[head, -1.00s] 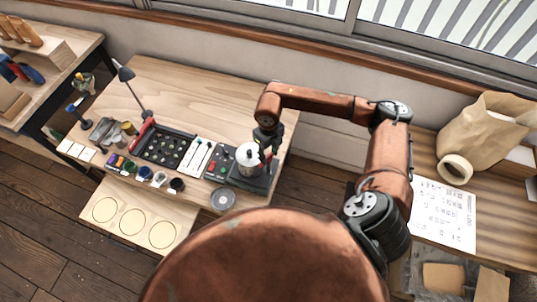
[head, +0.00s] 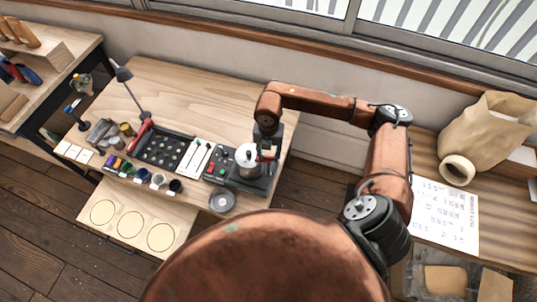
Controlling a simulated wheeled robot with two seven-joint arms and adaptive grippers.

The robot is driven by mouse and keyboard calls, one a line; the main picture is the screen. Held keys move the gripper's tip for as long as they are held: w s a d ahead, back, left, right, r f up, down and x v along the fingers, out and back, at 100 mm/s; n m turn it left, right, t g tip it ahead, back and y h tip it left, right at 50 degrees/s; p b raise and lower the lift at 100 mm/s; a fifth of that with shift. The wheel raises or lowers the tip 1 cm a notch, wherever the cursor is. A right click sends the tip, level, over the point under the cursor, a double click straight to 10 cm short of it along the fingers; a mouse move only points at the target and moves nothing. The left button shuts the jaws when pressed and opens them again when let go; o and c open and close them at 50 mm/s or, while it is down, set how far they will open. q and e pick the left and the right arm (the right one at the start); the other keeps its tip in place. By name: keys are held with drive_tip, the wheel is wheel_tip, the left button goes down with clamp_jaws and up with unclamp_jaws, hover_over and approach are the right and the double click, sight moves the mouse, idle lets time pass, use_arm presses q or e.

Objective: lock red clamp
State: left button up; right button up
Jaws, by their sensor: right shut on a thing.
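My right gripper (head: 268,150) reaches down from its arm beside a silver pot (head: 247,155) on a dark base (head: 248,180) at the right end of the bench. A small red part, seemingly the red clamp (head: 268,156), shows at its fingertips, and the gripper is shut on it. The fingers and most of the clamp are too small and too covered to tell how the clamp stands. My left gripper is not in view.
A black tray (head: 150,160) with several dark cups, white strips (head: 197,156) and a row of small jars (head: 158,181) stand left of the pot. A round grey dish (head: 222,200) lies in front. The back of the bench (head: 205,95) is clear.

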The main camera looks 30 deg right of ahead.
drive_tip(key=shift+w+m, duration=0.1)
drive_tip(key=shift+m, duration=0.8)
drive_tip(key=shift+d, duration=0.1)
drive_tip(key=o, duration=1.2)
drive_tip(key=shift+c, duration=0.2)
wheel_tip(320, 180, up, 12)
